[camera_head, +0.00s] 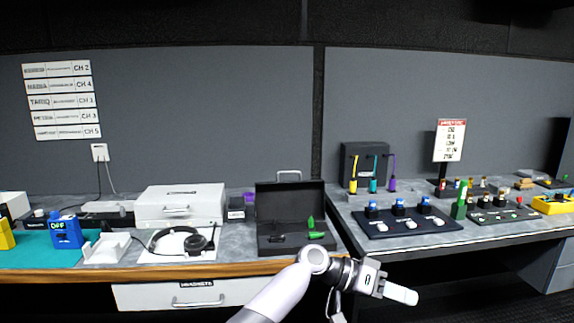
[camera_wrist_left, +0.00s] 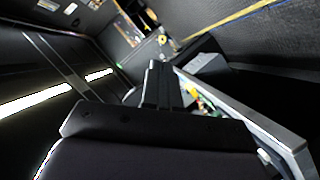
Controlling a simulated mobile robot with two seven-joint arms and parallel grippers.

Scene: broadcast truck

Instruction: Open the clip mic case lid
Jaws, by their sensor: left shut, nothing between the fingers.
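A black case (camera_head: 268,243), which looks like the clip mic case, sits at the right end of the left bench. Its lid (camera_head: 290,201) stands upright, open, with a grey handle at the top. A green item (camera_head: 314,229) and a dark item lie inside the case. My left gripper (camera_head: 402,294) is to the right of the case and nearer to me, beyond the bench's front edge. It is shut and empty, apart from the case. In the left wrist view its dark fingers (camera_wrist_left: 161,84) are together. My right gripper is not in view.
A white box (camera_head: 180,204) and a headset (camera_head: 180,242) stand left of the case. A drawer (camera_head: 196,294) is below the bench. On the right bench, a dark panel (camera_head: 388,225) holds blue-topped items, beside colored upright mics (camera_head: 373,174).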

